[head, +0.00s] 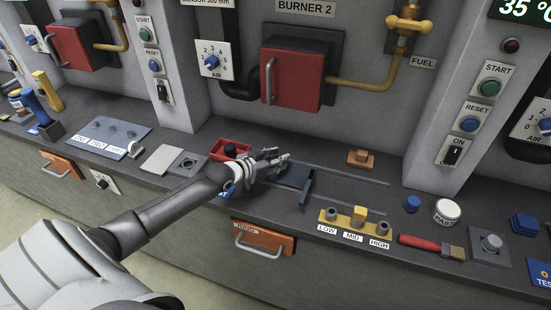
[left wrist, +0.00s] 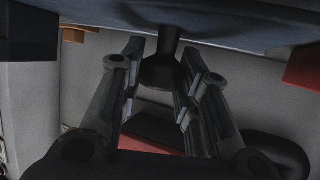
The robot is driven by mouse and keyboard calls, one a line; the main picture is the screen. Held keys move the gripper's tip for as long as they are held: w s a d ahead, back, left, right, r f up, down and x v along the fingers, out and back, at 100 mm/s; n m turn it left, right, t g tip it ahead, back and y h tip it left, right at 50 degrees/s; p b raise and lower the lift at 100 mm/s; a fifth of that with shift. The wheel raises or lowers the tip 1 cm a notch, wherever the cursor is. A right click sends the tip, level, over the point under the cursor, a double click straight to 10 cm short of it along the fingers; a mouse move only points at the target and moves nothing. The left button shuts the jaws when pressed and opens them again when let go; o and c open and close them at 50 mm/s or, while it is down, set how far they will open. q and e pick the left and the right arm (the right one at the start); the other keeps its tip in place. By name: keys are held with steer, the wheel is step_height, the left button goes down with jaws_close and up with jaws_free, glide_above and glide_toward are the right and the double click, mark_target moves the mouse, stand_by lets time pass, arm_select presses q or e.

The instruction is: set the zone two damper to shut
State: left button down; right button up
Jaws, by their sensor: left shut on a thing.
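In front of burner 2, a dark blue-grey slide plate (head: 296,175) sits at the left part of two thin rails on the counter; I take it for the zone two damper. No setting label for it is readable. My left gripper (head: 280,162) is over its left end and hides part of it. In the left wrist view the fingers (left wrist: 162,92) stand either side of a dark flared knob (left wrist: 163,68) and are shut on it. The knob meets a blue-grey surface at the top of that view. My right gripper is not in view.
A red tray (head: 231,148) stands close left of my gripper. The red burner door (head: 292,78) is above and behind. The rails' right part is clear.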

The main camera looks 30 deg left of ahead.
arm_select(q)
steer(key=c, duration=1.4)
jaws_free()
steer(key=shift+a, duration=0.25)
steer(key=shift+o, duration=1.2)
steer(key=shift+a, duration=0.1)
steer(key=shift+o, duration=0.3)
steer(key=shift+s+a, duration=0.1)
steer(key=shift+s+r, duration=0.1)
steer(key=shift+s, duration=0.25)
steer(key=v, duration=1.1)
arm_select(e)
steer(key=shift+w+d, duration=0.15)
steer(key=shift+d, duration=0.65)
arm_select(q)
steer(key=shift+s, duration=0.15)
